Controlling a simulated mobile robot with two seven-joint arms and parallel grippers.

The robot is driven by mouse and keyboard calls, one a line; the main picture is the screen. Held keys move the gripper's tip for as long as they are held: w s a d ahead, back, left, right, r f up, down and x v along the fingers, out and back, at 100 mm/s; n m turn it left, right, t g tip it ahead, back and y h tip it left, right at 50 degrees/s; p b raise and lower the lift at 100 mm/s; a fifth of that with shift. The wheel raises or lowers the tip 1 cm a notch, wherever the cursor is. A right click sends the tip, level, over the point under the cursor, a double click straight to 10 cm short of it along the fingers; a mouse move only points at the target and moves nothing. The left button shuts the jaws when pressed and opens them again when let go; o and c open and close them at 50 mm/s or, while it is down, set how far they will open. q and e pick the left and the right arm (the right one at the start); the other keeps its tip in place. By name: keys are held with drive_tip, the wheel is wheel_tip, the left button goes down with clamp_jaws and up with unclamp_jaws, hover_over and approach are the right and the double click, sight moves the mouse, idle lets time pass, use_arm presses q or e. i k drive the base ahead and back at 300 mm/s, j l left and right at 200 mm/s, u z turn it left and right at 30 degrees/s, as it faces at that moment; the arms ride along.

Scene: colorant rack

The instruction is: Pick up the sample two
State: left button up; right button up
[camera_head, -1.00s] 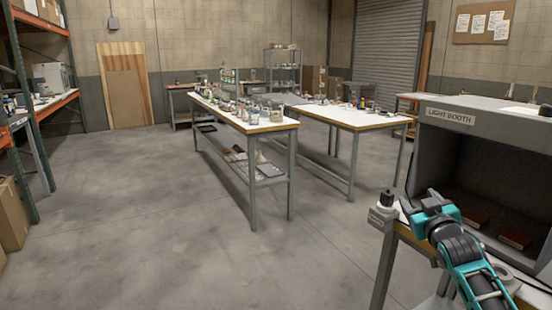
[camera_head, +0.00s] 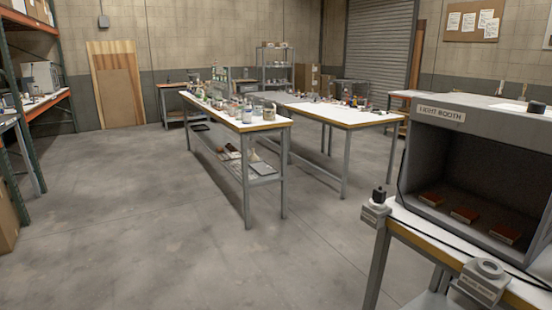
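Three small reddish-brown blocks lie in a row on the floor of the grey light booth (camera_head: 405,165): a left block (camera_head: 431,199), a middle block (camera_head: 464,215) and a right block (camera_head: 504,233). I see no readable label on them, so I cannot tell which one is sample two. Neither of my grippers is in view.
The booth stands on a white-topped table (camera_head: 415,236) at right. Cluttered workbenches (camera_head: 262,126) stand further back.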

sight(504, 233)
drive_tip(key=z, duration=1.45)
drive_tip(key=i+j, duration=0.15)
drive_tip(key=j, duration=0.2)
drive_tip(key=i+j+z, duration=0.15)
drive_tip(key=j, duration=0.15)
drive_tip(key=i+j, duration=0.15)
drive_tip(key=j, duration=0.2)
drive_tip(key=z, duration=0.05)
